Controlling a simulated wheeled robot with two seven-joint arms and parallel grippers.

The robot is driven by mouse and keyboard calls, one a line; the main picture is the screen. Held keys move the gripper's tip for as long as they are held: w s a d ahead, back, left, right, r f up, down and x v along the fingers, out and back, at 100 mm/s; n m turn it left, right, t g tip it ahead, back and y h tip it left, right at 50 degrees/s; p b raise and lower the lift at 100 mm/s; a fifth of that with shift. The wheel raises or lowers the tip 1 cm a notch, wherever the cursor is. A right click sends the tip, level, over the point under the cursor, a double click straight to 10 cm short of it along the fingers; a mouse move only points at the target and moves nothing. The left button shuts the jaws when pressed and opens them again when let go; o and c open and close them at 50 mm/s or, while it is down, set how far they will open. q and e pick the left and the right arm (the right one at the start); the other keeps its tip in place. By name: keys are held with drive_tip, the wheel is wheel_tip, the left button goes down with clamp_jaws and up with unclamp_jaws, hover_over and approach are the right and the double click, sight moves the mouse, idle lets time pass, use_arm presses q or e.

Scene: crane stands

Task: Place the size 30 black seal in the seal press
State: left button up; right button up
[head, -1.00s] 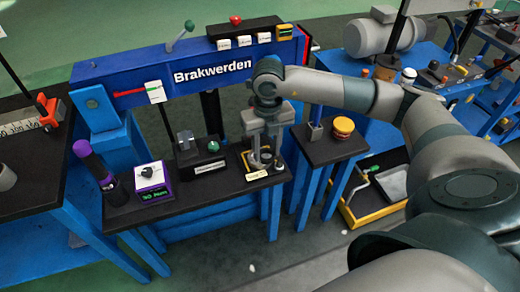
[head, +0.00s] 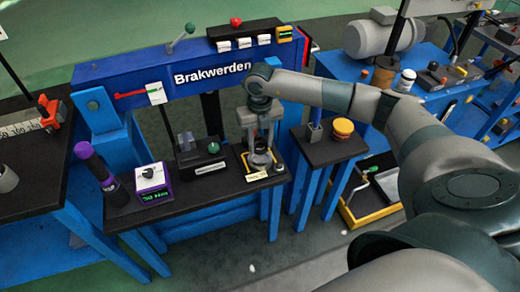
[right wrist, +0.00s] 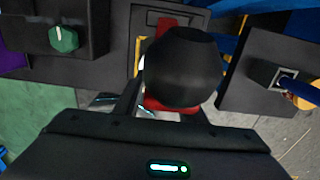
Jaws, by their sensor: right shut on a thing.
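My right gripper (head: 260,150) is over the right end of the black bench, above a small yellow-edged station with a label (head: 257,176). In the right wrist view it is shut on a dark, rounded black piece (right wrist: 183,67), which I take to be the black seal; no size mark is readable. A red part shows just below the piece. A yellow edge (right wrist: 138,50) shows beside it, partly hidden. I cannot tell whether the piece touches the station, or whether that station is the seal press. My left gripper is not in view.
A block with a green knob (head: 213,147) stands left of the station. A side table (head: 320,155) with a yellow-orange round object (head: 343,128) stands right.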

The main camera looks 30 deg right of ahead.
sight(260, 160)
drive_tip(key=shift+f, duration=0.45)
wheel_tip(260, 160, down, 2)
drive_tip(key=shift+f, duration=0.7)
drive_tip(key=shift+s+f, duration=0.1)
drive_tip(key=shift+f, duration=0.05)
